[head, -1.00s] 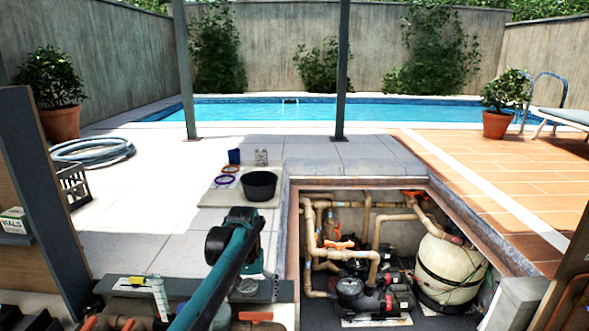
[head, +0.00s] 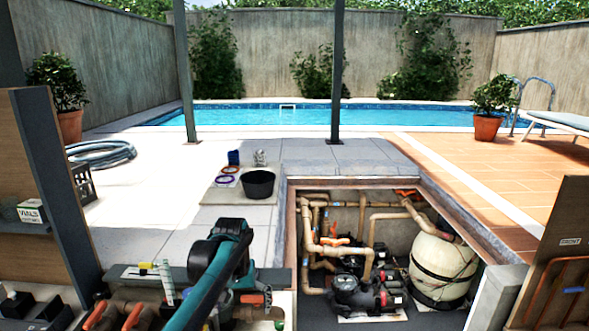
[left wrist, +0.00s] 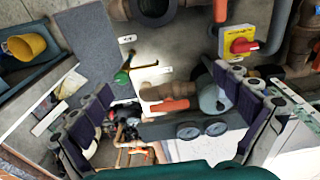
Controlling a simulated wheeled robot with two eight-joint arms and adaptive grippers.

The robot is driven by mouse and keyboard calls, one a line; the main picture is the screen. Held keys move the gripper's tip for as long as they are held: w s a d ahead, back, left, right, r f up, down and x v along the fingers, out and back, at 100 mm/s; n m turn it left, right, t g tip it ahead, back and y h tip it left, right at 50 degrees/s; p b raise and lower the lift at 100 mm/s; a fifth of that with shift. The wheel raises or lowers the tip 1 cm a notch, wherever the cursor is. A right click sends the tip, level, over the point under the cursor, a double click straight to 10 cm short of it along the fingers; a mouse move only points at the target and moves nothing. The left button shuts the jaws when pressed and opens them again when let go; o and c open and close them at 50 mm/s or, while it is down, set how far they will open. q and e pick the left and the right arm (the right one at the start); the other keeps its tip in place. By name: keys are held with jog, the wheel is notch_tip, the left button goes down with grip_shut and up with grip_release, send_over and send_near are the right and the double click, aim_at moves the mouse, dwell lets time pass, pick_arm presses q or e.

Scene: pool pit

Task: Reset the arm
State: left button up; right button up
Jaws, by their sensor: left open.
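My left arm (head: 215,270) comes in from the bottom of the head view. It bends over at its dark joint and points down beside the pit's left edge. My left gripper (left wrist: 160,105) shows in the left wrist view, with its padded fingers spread wide on both sides and nothing between them held. Pipes and an orange-red valve handle (left wrist: 170,105) show beyond the fingers. Two round gauges (left wrist: 201,130) show below the handle. In the head view the fingers are mostly hidden by the arm. My right arm and gripper are not in view.
The open pit holds a black pump (head: 352,293), a cream filter tank (head: 441,268) and tan pipes. A grey ledge (head: 125,272) with orange-handled valves below it is near my arm. A black bucket (head: 258,184) stands on the paving. A yellow-red switch (left wrist: 239,41) shows in the wrist view.

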pick_arm(q)
jog(key=s+a+f+t+b, duration=0.2)
jog(key=s+f, duration=0.4)
jog(key=s, duration=0.6)
jog(key=s+a+f+t+b, duration=0.2)
jog(key=s+f+t+b, duration=0.2)
jog(key=s, duration=0.8)
notch_tip(320, 180, down, 3)
jog(key=b, duration=0.2)
jog(key=shift+s+b, duration=0.2)
jog(key=shift+b, duration=0.2)
jog(key=shift+a+r, duration=0.1)
